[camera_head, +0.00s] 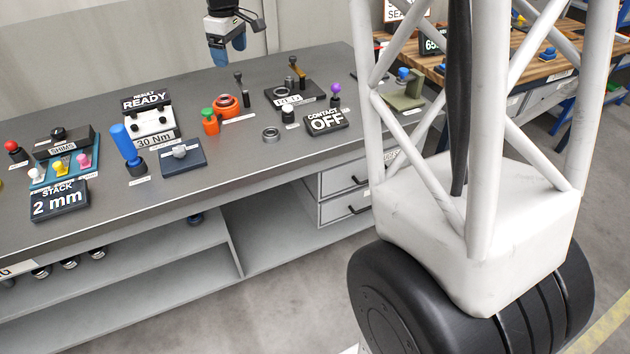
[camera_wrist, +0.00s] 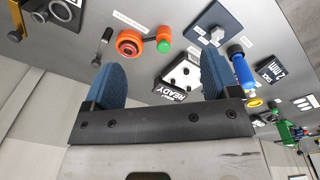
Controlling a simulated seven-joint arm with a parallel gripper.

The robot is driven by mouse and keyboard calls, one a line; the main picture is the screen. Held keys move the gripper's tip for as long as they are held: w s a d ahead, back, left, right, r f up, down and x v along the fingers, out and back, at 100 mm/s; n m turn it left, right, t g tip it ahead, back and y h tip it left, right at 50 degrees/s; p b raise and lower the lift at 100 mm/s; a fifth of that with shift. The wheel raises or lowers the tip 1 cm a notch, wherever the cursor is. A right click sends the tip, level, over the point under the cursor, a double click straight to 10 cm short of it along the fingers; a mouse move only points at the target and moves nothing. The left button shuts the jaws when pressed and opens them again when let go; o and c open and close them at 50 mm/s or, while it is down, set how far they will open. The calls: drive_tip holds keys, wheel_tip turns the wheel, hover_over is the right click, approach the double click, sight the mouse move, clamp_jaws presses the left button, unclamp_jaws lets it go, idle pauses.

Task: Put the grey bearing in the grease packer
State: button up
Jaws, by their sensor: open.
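A grey ring that looks like the bearing (camera_head: 271,134) lies flat on the grey bench, near its front edge. I cannot make it out in the wrist view. A round orange device (camera_head: 228,104), which may be the grease packer, sits behind and left of the ring, with an orange post with a green knob (camera_head: 210,121) beside it. The device (camera_wrist: 130,43) and the green-knobbed post (camera_wrist: 164,40) also show in the wrist view. My gripper (camera_head: 222,55) is open and empty above the back of the bench; its blue fingers stand apart in the wrist view (camera_wrist: 160,75).
A dark plate with small fittings (camera_head: 295,96) stands behind the ring, and a "CONTACT OFF" sign (camera_head: 326,122) to its right. The "READY" tester (camera_head: 150,118) and blue-handled tool (camera_head: 127,148) stand left.

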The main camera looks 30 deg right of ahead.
drive_tip(key=s+r+m, duration=0.2)
drive_tip(key=s+m, duration=0.3)
drive_tip(key=s, duration=2)
drive_tip(key=s+f+m, duration=0.2)
drive_tip(key=s+f, duration=0.1)
drive_tip(key=s, duration=0.7)
drive_tip(key=s+f+m+t, duration=0.1)
drive_tip(key=s+f, duration=0.3)
drive_tip(key=s, duration=0.7)
drive_tip(key=shift+s+d+m+t, duration=0.2)
drive_tip(key=shift+d+m+t, duration=0.15)
drive_tip(key=shift+m, duration=0.15)
